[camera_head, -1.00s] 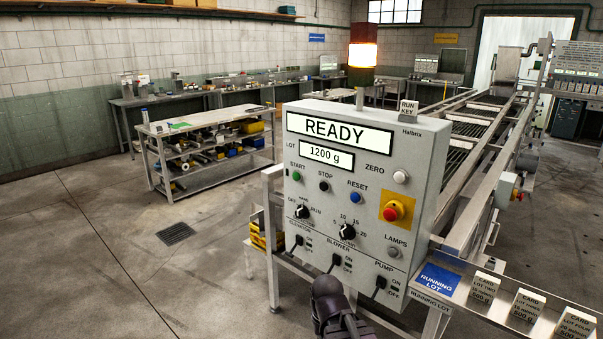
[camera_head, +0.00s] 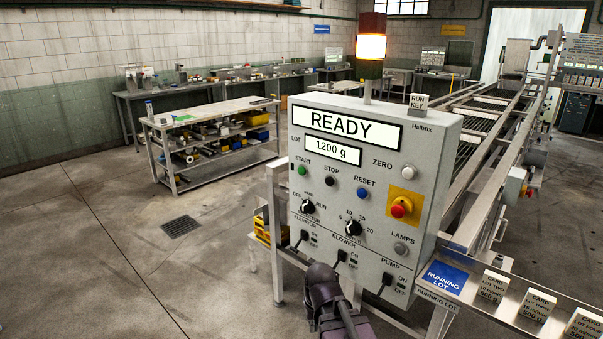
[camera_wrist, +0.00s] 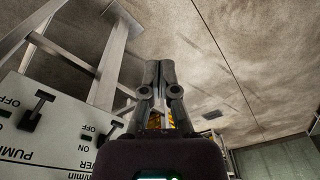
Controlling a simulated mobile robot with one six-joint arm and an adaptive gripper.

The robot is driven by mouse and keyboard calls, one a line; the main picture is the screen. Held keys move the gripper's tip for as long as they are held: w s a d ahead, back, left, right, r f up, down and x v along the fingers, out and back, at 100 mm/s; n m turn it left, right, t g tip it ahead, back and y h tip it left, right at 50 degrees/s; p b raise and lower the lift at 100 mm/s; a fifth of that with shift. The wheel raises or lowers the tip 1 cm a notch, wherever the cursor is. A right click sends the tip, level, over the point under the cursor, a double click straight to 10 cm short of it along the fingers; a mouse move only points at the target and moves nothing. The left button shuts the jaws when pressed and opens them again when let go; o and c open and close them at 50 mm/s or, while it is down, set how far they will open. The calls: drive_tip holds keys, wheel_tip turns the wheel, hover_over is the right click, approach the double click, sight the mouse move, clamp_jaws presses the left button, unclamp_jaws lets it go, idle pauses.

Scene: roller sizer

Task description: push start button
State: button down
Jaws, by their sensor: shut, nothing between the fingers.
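The green START button (camera_head: 302,171) is at the upper left of the grey control panel (camera_head: 415,148), under the READY display (camera_head: 345,128). It is uncovered in the head view and outside the wrist view. My gripper (camera_wrist: 160,66) is shut and empty in the wrist view, its two dark fingers side by side. The panel's lower part with the pump switch (camera_wrist: 38,108) shows upside down to the left of the fingers. In the head view my dark arm stands below the panel's lower edge; the fingertips cannot be made out there. I see no contact with the button.
The black STOP button (camera_head: 330,181) and blue RESET button (camera_head: 363,193) sit right of START. A red emergency button (camera_head: 400,207) is further right. Several cards stand on the ledge (camera_head: 415,281) at lower right.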

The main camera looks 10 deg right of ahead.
sight(302, 171)
drive_tip(key=w+a+r+m+t+y, duration=0.1)
drive_tip(key=w+a+r+t, duration=0.2)
drive_tip(key=w, duration=0.5)
drive_tip(key=w+a+r+t+y, duration=0.1)
drive_tip(key=w+a+r+t, duration=0.15)
drive_tip(key=w, duration=0.55)
drive_tip(key=w+a+r+m+t+y, duration=0.1)
drive_tip(key=w+a+r+t, duration=0.2)
drive_tip(key=w, duration=0.4)
drive_tip(key=w+d+r+m+t+h, duration=0.2)
drive_tip(key=w+r+m+t+h, duration=0.1)
drive_tip(key=w+r+m+t, duration=0.2)
drive_tip(key=w+d+r+m+t+h+p, duration=0.1)
drive_tip(key=w+d+r+m+t+h, duration=0.1)
drive_tip(key=w+r+m+t, duration=0.4)
drive_tip(key=w+r+h, duration=0.1)
drive_tip(key=w+r, duration=0.3)
drive_tip(key=w, duration=0.1)
drive_tip(key=shift+d+r+m+h, duration=0.25)
drive_tip(key=shift+m+h, duration=0.05)
drive_tip(key=shift+w, duration=0.1)
drive_tip(key=shift+w+d, duration=0.1)
drive_tip(key=shift+w+d, duration=0.85)
drive_tip(key=shift+d, duration=0.3)
drive_tip(key=shift+w+d, duration=0.8)
drive_tip(key=shift+d, duration=0.35)
drive_tip(key=shift+w+d, duration=0.85)
drive_tip(key=shift+d, duration=0.3)
drive_tip(key=shift+w+d, duration=0.15)
